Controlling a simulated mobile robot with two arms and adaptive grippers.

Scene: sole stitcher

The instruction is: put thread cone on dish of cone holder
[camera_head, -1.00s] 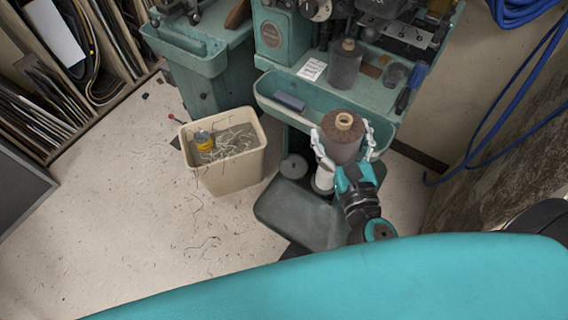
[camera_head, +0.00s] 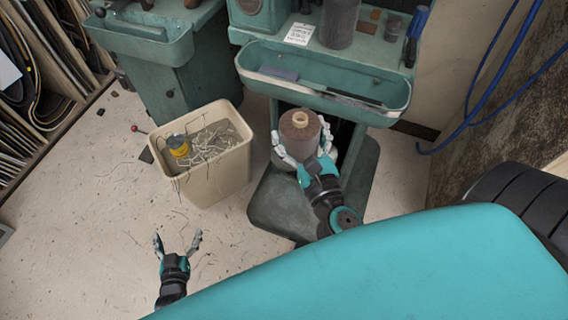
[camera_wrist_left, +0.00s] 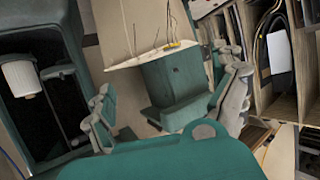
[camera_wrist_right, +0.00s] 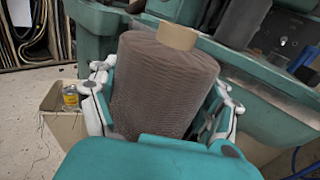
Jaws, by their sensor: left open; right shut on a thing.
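The brown thread cone (camera_head: 300,134), with a tan core on top, is shut in my right gripper (camera_head: 300,146), upright and held in front of the green machine's trough. In the right wrist view the cone (camera_wrist_right: 165,85) fills the middle between the fingers of the right gripper (camera_wrist_right: 162,88). My left gripper (camera_head: 178,243) is open and empty, low over the floor left of the machine base. The cone holder's dish cannot be made out in the head view, where the cone and hand cover that area. A white cone (camera_wrist_left: 20,78) shows in the left wrist view.
A beige bin (camera_head: 215,170) with thread scraps and a yellow-labelled can (camera_head: 178,146) stands left of the cone. The machine's trough (camera_head: 325,83) overhangs behind it. A dark cone (camera_head: 339,22) stands on the machine. Blue cables hang at right.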

